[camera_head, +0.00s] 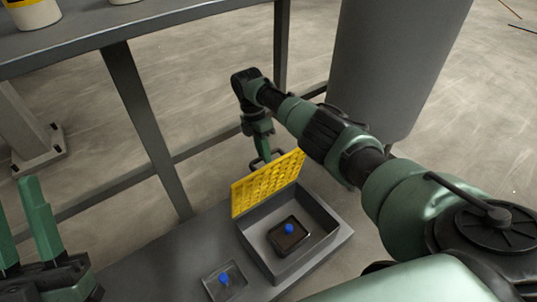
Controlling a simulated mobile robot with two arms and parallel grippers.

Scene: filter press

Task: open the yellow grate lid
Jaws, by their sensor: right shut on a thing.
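The yellow grate lid (268,182) stands raised, roughly upright and tilted, along the back edge of a grey open box (318,212). My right gripper (264,160) reaches down behind the lid's top edge and is shut on the lid; the exact contact is small and partly hidden. Inside the box lies a dark square plate with a blue knob (289,229). My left gripper (22,225) is at the lower left, its green fingers apart and empty, away from the lid.
The box sits on a grey platform (180,262), with a clear plate with a blue knob (224,279) beside it. A grey table (110,42) with legs stands behind. A large grey cylinder (395,65) is at the back right.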

